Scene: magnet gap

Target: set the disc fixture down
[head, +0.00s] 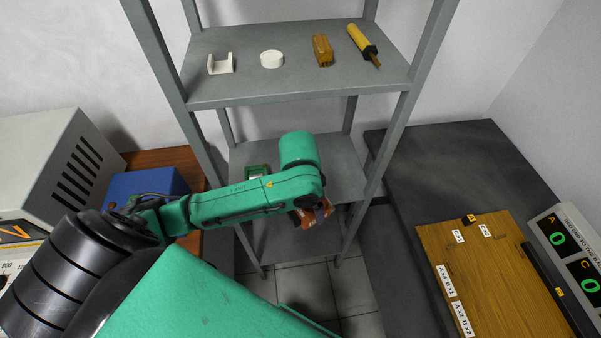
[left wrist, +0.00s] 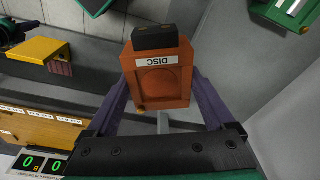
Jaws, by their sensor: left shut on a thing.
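The disc fixture (left wrist: 160,88) is an orange block with a black top part and a white label reading "DISC", seen upside down in the left wrist view. My left gripper (left wrist: 158,78) has its two purple fingers on either side of it and is shut on it. In the head view the orange fixture (head: 304,218) shows partly below the end of my green left arm, in front of the grey rack's lower shelves. The arm hides part of it. I cannot tell whether it touches a surface. My right gripper is in neither view.
The rack's upper shelf (head: 290,92) holds a white bracket (head: 220,65), a white disc (head: 271,60), a wooden block (head: 322,50) and a yellow-handled tool (head: 362,44). A green item (head: 258,172) lies on the shelf below. A labelled wooden board (head: 490,285) lies on the dark bench (head: 440,160).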

